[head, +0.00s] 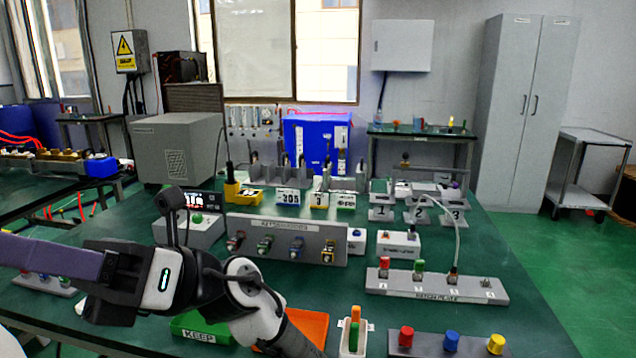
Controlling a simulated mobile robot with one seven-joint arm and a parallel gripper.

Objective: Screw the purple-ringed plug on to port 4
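The grey port strip (438,286) lies on the right of the bench. A red plug (384,265) stands in its first port from the left, a green one (419,266) in the second, and the third holds an end with a pale cable. The rightmost port, port 4 (486,284), shows no plug. A small purplish spot (455,184) is on top of the stand marked 3 (453,215); it is too small to tell if it is the purple-ringed plug. My arm crosses the lower left; I cannot make out the gripper's fingertips or what they hold.
A grey rack (290,228) with several coloured connectors stands mid-bench behind my arm. A grey strip with red, blue and yellow knobs (452,340) is at the front right. A holder (354,335), an orange tray (305,325) and a green KEEP tray (205,328) are at the front.

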